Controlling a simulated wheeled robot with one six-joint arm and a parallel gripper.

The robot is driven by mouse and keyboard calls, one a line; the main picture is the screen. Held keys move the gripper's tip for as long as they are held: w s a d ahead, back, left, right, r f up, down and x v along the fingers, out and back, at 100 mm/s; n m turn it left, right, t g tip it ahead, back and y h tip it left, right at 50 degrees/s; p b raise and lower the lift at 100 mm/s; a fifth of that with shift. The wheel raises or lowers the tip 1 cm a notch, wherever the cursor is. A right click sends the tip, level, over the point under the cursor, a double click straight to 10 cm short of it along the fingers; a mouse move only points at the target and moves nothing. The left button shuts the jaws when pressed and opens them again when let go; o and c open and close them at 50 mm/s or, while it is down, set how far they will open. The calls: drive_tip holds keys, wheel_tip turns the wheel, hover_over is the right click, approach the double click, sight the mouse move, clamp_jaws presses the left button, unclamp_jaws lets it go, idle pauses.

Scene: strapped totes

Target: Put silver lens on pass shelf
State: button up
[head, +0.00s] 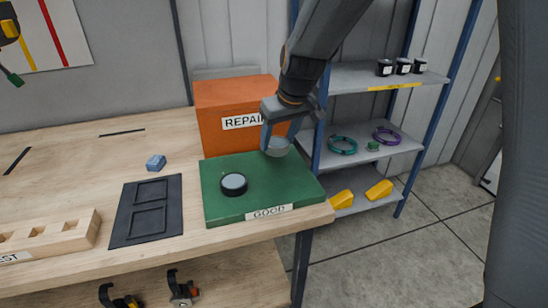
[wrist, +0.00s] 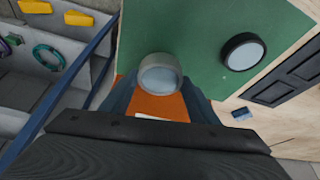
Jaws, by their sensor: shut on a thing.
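My gripper (head: 281,132) points down and is shut on the silver lens (head: 278,147). In the wrist view, the silver lens (wrist: 160,74), a short grey ring with pale glass, sits between the fingers of my gripper (wrist: 159,92). It is over the back right part of the green GOOD board (head: 262,197); I cannot tell how high. A black-rimmed lens (head: 234,184) lies on that board and also shows in the wrist view (wrist: 243,52). A blue-posted shelf rack (head: 385,77) stands to the right. No label reading "pass" is legible.
The orange REPAIR bin (head: 216,103) stands directly behind the board. A dark two-pocket tray (head: 146,211), a small blue block (head: 156,162) and a wooden holder (head: 50,236) are left. The rack holds black jars, coloured rings (head: 342,145) and yellow pieces (head: 379,189).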

sight(278, 153)
drive_tip(key=shift+f+p, duration=0.35)
drive_tip(key=shift+f, duration=2.25)
drive_tip(key=shift+f, duration=0.15)
drive_tip(key=o, duration=1.2)
drive_tip(key=shift+r, duration=0.3)
drive_tip(key=b+v, duration=0.2)
drive_tip(key=v, duration=1)
drive_tip(key=s+d+f+m, duration=0.1)
drive_tip(key=s+d+f, duration=0.2)
drive_tip(key=d, duration=0.1)
drive_tip(key=s+d+f+m+g+h, duration=0.1)
drive_tip(key=s+d+f, duration=0.2)
drive_tip(key=s+f, duration=0.1)
drive_tip(key=shift+d, duration=0.4)
drive_tip(key=s+d+f+m+g, duration=0.1)
drive_tip(key=s+d+f, duration=0.2)
drive_tip(key=s, duration=0.2)
drive_tip(key=s+d+f+m+g+h, duration=0.1)
drive_tip(key=s+d+f+m, duration=0.1)
drive_tip(key=s, duration=0.4)
drive_tip(key=shift+s+d+f, duration=0.25)
drive_tip(key=shift+d+f, duration=0.55)
drive_tip(key=shift+d, duration=0.3)
